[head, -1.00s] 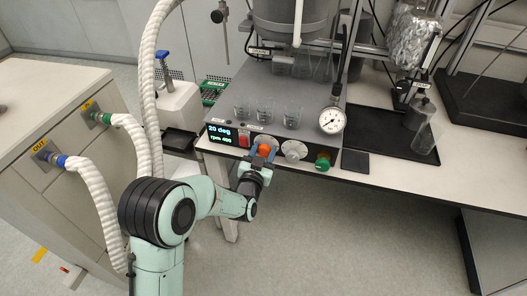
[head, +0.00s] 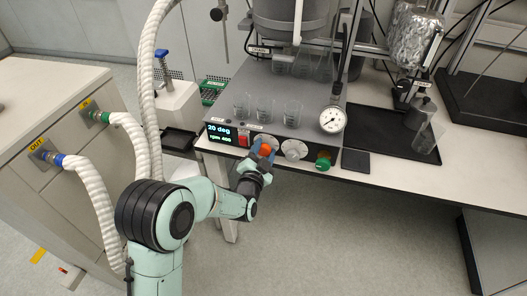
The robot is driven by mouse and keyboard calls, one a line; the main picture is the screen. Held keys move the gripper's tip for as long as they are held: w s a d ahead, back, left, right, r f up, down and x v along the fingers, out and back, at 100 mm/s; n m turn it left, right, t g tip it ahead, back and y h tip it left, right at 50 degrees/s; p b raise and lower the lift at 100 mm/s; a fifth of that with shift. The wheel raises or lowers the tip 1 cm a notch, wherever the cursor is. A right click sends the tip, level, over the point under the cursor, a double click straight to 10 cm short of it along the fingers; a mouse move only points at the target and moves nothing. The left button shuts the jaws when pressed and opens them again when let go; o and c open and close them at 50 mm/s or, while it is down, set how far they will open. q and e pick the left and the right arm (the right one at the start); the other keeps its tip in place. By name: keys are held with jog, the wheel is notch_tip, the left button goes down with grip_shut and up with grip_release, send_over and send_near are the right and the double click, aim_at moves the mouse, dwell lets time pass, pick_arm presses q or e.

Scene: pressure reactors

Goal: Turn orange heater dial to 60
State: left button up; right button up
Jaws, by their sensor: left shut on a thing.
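The orange heater dial (head: 265,149) is on the front panel of the grey heater unit (head: 222,106). My left gripper (head: 263,156) is shut on the dial and partly covers it. The display (head: 220,134) to its left reads 20 deg and rpm 400. The dial's pointer mark is too small to make out. My right gripper does not show.
A red switch (head: 243,138) is left of the dial. A grey knob (head: 294,150) and a green knob (head: 324,159) are to its right. Several glass beakers and a pressure gauge (head: 332,119) are above the panel. The floor in front is clear.

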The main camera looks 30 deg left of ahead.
pick_arm(q)
jog(key=m, duration=0.4)
jog(key=shift+m+p, duration=0.3)
jog(key=m+p, duration=0.1)
jog(key=m, duration=0.3)
jog(key=shift+d+m, duration=0.15)
jog(key=shift+m, duration=0.15)
jog(key=m+p, duration=0.1)
jog(key=m, duration=0.3)
jog(key=shift+m+p, duration=0.3)
jog(key=shift+f+m+p, duration=0.1)
jog(key=shift+m+p, duration=0.55)
jog(key=shift+m, duration=1.25)
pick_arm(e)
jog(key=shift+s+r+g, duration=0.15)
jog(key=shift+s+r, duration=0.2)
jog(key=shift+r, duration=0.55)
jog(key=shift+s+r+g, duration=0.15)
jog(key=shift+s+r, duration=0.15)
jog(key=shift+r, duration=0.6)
pick_arm(q)
jog(key=o, duration=1)
jog(key=shift+o, duration=0.2)
